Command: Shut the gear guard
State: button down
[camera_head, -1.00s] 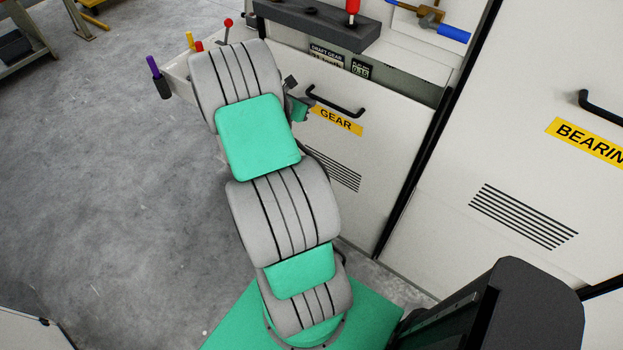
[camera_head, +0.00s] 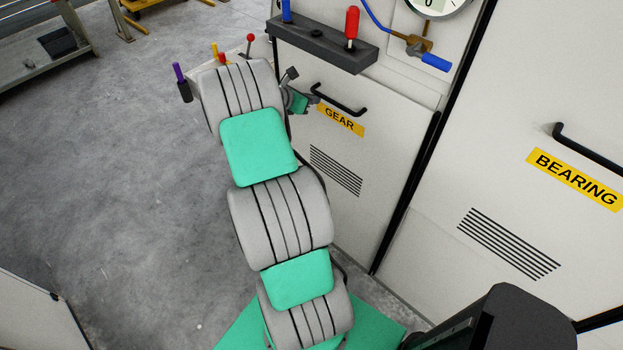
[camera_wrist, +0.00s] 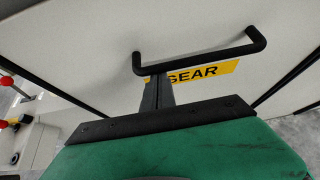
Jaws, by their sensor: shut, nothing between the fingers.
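The gear guard (camera_head: 335,150) is a white panel with a yellow GEAR label (camera_head: 340,119), a slotted vent and a black bar handle (camera_head: 340,99). Its upper edge now lies close under the dark tool shelf, and no opening shows above it. I cannot tell whether it is fully flush. My gripper (camera_head: 306,99) is at the left end of the handle, partly hidden by my arm. In the wrist view the fingers (camera_wrist: 158,92) are shut and empty, close to the guard face, and the handle (camera_wrist: 200,55) crosses just past their tips. Whether they touch it is unclear.
The dark shelf (camera_head: 322,42) above the guard holds a red-handled tool (camera_head: 352,24). A blue-handled valve (camera_head: 435,62) and a gauge are to its right. The BEARING panel (camera_head: 500,235) is at right. Bare floor (camera_head: 110,180) is open at left.

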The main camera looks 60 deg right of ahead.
jog(key=w+a+r+b, duration=0.1)
jog(key=a+b, duration=0.2)
jog(key=a, duration=0.6)
jog(key=s+a+f+m+g+y, duration=0.1)
jog(key=s+a+f+m+y, duration=0.25)
jog(key=a+f+m, duration=0.5)
jog(key=s+a+f+m+y, duration=0.2)
jog(key=a+f+m+y, duration=0.3)
jog(key=a+m, duration=0.5)
jog(key=s+a+r+t+y, duration=0.1)
jog(key=a+r, duration=0.2)
jog(key=a, duration=0.3)
jog(key=s+a+r+m+y, duration=0.1)
jog(key=a+r, duration=0.1)
jog(key=a, duration=0.4)
jog(key=s+a+r+t+y, duration=0.1)
jog(key=a+r, duration=0.2)
jog(key=a, duration=0.3)
jog(key=w+a+r+n+t, duration=0.2)
jog(key=a+r+t, duration=0.3)
jog(key=r, duration=0.6)
jog(key=shift+w+a+r+n, duration=0.15)
jog(key=shift+a+r+n, duration=0.35)
jog(key=shift+a, duration=0.55)
